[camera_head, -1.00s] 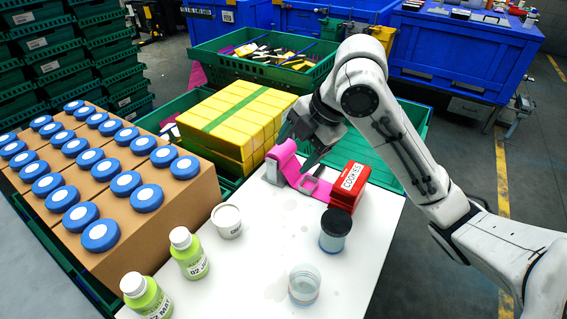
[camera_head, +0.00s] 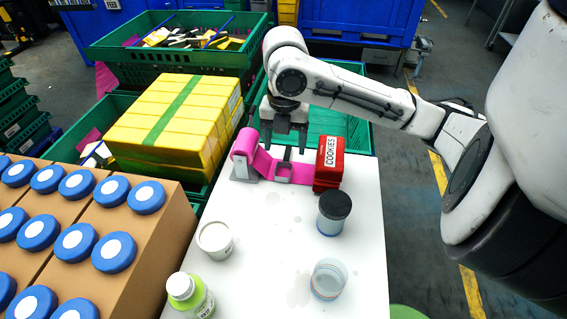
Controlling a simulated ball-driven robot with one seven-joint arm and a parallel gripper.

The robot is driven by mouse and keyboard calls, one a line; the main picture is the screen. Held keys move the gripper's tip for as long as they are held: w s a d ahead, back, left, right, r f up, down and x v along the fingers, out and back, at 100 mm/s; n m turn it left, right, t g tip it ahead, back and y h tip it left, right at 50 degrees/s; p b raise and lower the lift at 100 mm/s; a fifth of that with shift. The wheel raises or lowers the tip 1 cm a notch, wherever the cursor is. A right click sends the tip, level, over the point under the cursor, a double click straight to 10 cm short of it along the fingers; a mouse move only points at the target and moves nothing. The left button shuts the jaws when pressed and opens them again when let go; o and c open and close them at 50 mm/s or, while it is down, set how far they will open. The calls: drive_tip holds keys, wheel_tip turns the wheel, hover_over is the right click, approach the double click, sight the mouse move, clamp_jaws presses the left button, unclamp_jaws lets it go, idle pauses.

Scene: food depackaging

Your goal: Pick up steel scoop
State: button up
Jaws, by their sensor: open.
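A small grey metal piece with a square opening (camera_head: 284,171) lies on the white table against a pink strip; it may be the steel scoop, but its shape is too small to tell for sure. My gripper (camera_head: 285,146) is open and empty, pointing down just behind and above this piece. It does not appear to touch it. No other scoop shows clearly.
A pink roll (camera_head: 245,143) stands left of my gripper and a red cookies box (camera_head: 329,164) stands close on the right. A dark-lidded jar (camera_head: 333,213), a clear cup (camera_head: 328,279), a white tub (camera_head: 215,240) and a green bottle (camera_head: 190,296) stand nearer.

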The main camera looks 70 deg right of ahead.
sight(285, 162)
drive_tip(key=shift+a+f, duration=0.1)
drive_tip(key=shift+f, duration=2.55)
drive_tip(key=shift+c, duration=0.2)
drive_tip(key=c, duration=1.1)
